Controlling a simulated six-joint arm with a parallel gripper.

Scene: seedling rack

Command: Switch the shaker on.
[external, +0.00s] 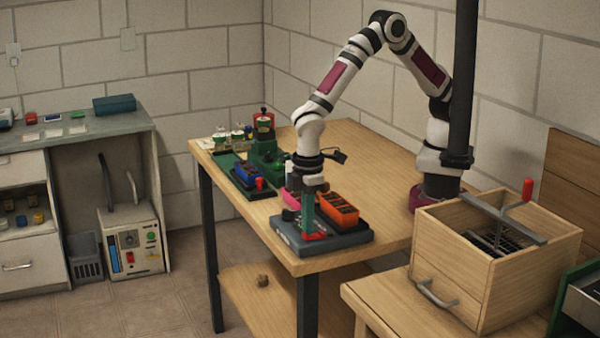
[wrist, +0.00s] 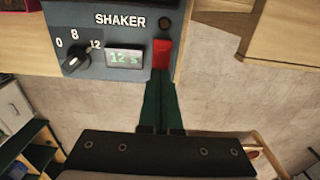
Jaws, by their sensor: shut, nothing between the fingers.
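The shaker (external: 345,242) is a dark blue-grey box at the front edge of the wooden table. Its front panel (wrist: 100,20) in the wrist view has a black dial (wrist: 76,58) marked 0, 8 and 12, a lit display (wrist: 124,59) reading 12 s, a small dark round lamp (wrist: 165,22) and a red switch (wrist: 161,54). My gripper (external: 309,230) is shut and empty, pointing down at the switch. In the wrist view its green fingers (wrist: 160,84) end at the switch's lower edge; I cannot tell whether they touch it.
An orange rack (external: 338,209) sits on the shaker, close to the right of my gripper. A blue rack (external: 247,174) and green equipment (external: 265,152) stand farther left on the table (external: 385,170). A wooden box (external: 470,270) is at the right. The table's back is clear.

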